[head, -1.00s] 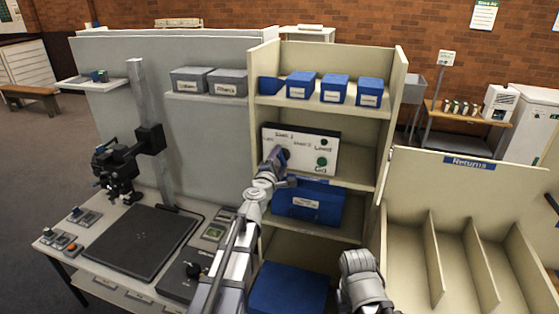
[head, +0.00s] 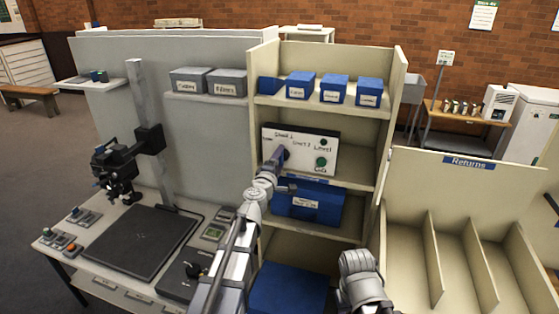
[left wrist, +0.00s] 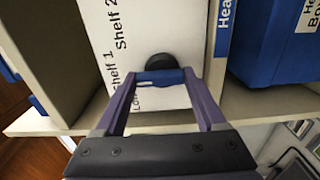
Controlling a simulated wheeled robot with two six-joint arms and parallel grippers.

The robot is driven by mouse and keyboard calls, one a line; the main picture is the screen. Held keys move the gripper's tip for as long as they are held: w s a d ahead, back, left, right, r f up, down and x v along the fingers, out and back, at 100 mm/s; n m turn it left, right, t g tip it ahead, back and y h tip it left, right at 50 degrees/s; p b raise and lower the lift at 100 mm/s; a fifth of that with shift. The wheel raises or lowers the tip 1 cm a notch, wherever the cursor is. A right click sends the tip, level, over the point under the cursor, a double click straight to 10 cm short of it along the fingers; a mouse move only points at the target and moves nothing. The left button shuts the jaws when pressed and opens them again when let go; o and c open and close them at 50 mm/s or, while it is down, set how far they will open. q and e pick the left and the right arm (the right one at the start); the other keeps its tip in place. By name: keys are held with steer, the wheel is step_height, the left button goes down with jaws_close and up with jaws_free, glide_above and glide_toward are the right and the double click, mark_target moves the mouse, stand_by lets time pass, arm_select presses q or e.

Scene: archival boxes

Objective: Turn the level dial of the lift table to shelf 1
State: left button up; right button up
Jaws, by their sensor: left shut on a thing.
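The white control panel (head: 303,151) stands on a middle shelf of the cream rack. It carries shelf labels on its left part and green buttons at "Level" (head: 323,142) and "Go" (head: 321,162). My left gripper (head: 283,154) reaches the panel's left part and covers the dial in the head view. In the left wrist view, my left gripper (left wrist: 161,77) is shut on a blue bar at the black round dial (left wrist: 159,62). "Shelf 1" and "Shelf 2" labels show beside it. Which label the dial points at cannot be told.
Blue boxes (head: 334,90) stand on the rack's top shelf. A larger blue box (head: 306,204) sits below the panel. The rack's side walls (head: 392,110) stand close around the panel. A divided Returns bin (head: 436,165) is at right, a desk with a black mat (head: 136,241) at left.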

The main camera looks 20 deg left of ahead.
arm_select(q)
steer(key=o, duration=1.3)
steer(key=shift+s, duration=0.1)
steer(key=s, duration=0.7)
steer(key=shift+s+a, duration=0.15)
steer(key=shift+s, duration=0.2)
